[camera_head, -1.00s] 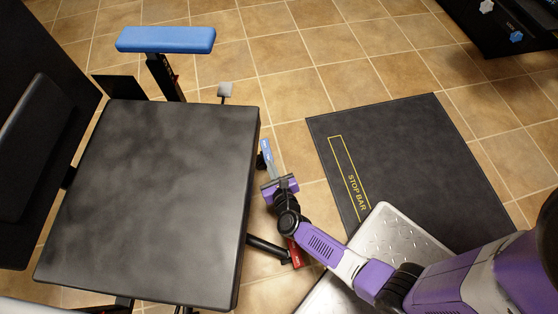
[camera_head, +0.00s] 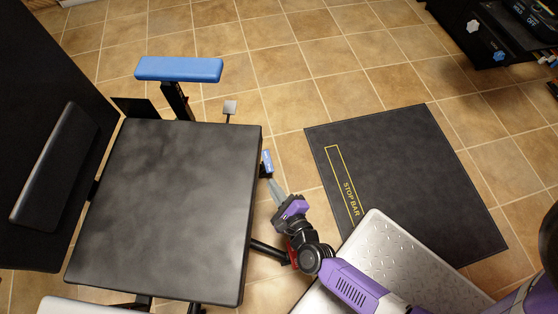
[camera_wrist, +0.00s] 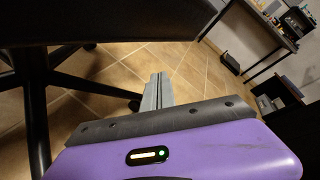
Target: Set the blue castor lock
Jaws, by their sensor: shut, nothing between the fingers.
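The blue castor lock (camera_head: 267,158) is a small blue tab on a black castor, just off the right edge of the black seat (camera_head: 175,205) in the head view. My gripper (camera_head: 273,183) is shut and empty. Its grey fingertips point at the castor lock from the near side, and a small gap seems to lie between them; contact is hard to judge. In the wrist view the shut fingers (camera_wrist: 157,90) point out over the tiled floor, beside dark chair legs. The blue lock cannot be made out in the wrist view.
A blue armrest (camera_head: 180,69) stands behind the seat. A red part (camera_head: 292,256) lies near a chair leg, close under my arm. The black "STOP BAR" mat (camera_head: 405,180) and a metal tread plate (camera_head: 385,255) are to the right.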

